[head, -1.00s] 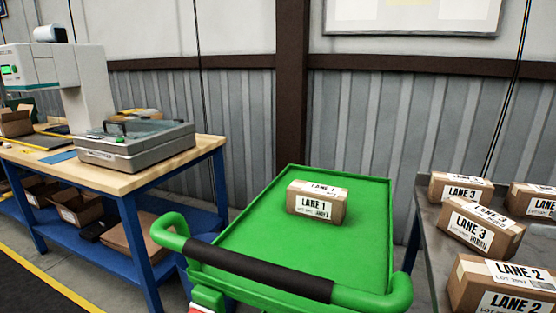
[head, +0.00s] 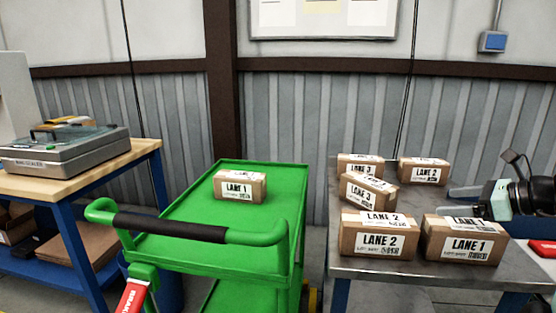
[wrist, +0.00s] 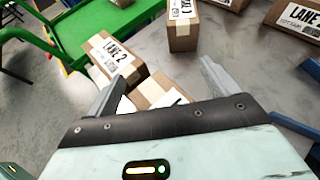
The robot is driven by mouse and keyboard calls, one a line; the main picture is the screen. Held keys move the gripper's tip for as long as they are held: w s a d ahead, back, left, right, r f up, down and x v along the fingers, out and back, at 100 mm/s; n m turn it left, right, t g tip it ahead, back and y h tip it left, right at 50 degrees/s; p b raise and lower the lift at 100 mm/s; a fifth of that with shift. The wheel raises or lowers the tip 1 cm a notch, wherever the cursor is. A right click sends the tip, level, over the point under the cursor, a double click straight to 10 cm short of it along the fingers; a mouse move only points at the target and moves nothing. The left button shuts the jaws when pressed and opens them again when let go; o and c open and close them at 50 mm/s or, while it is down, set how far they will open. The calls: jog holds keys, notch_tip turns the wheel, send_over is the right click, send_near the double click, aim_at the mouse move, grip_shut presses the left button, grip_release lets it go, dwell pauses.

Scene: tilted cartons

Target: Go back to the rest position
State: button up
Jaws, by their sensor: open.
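My gripper (head: 468,202) is at the right in the head view, open and empty. It is close above or behind the front LANE 1 carton (head: 468,247); I cannot tell the exact gap. In the wrist view the open fingers (wrist: 160,90) stand apart, with a carton (wrist: 155,92) showing beyond and between them. A LANE 2 carton (head: 377,244) sits at the table's front left. A LANE 3 carton (head: 367,192) sits tilted behind it. Another LANE 3 carton (head: 352,161) and a LANE 2 carton (head: 423,172) stand at the back.
The grey metal table (head: 375,270) bears these cartons. Left of it, a green cart (head: 190,203) carries one LANE 1 carton (head: 240,188) on an otherwise bare top. A wooden workbench (head: 90,170) with a grey machine (head: 65,152) stands at far left. A wall is behind.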

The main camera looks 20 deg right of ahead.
jog(key=w+a+n+g+y, duration=0.1)
jog(key=a+n, duration=0.1)
jog(key=a, duration=0.2)
jog(key=w+a+n+g+y+p, duration=0.1)
jog(key=a+n, duration=0.1)
jog(key=a, duration=0.2)
jog(key=w+a+r+n+g+y+p, duration=0.1)
jog(key=a+n+g, duration=0.1)
jog(key=a, duration=0.2)
jog(key=shift+w+a+n, duration=0.15)
jog(key=shift+a+n, duration=0.1)
jog(key=shift+n, duration=0.05)
jog(key=s+a+n+g+y+p, duration=0.1)
jog(key=s+a+n+g+p, duration=0.1)
jog(key=a+n+g, duration=0.8)
jog(key=s+a+r+n+t+h+p, duration=0.1)
jog(key=s+a+r+n+h+p, duration=0.1)
jog(key=s+a+n, duration=0.5)
jog(key=s+a+r+n+h+p, duration=0.3)
jog(key=s+a+n+h, duration=0.3)
jog(key=a+n, duration=0.8)
jog(key=shift+s+a+n+t+p, duration=0.3)
jog(key=shift+s+n+t+p, duration=0.1)
jog(key=shift+s+n+p, duration=0.35)
